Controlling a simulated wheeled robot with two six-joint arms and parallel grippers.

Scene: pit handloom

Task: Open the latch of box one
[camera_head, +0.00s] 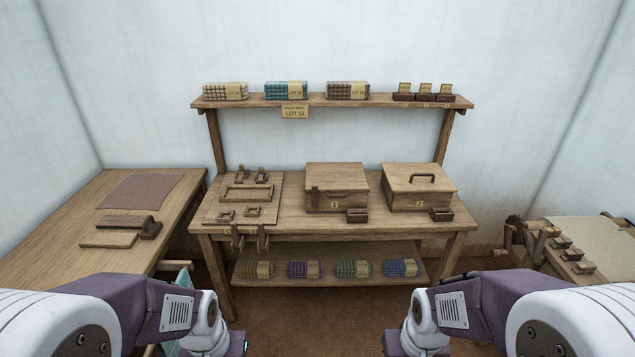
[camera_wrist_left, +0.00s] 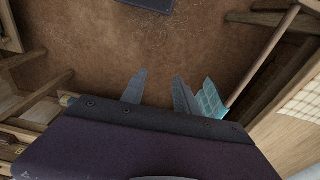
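Box one (camera_head: 336,188) is a wooden box with a closed lid, standing in the middle of the workbench and marked with a "1" tag. In the head view both arms are low at the front, well short of the bench. The fingers of my right gripper are hidden in the head view.
Box two (camera_head: 419,187), with a handle on its lid, stands right of box one. Small dark blocks (camera_head: 357,215) sit before the boxes. A wooden board with fittings (camera_head: 242,197) lies left. Side tables stand left (camera_head: 70,225) and right (camera_head: 594,241). Floor before the bench is clear.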

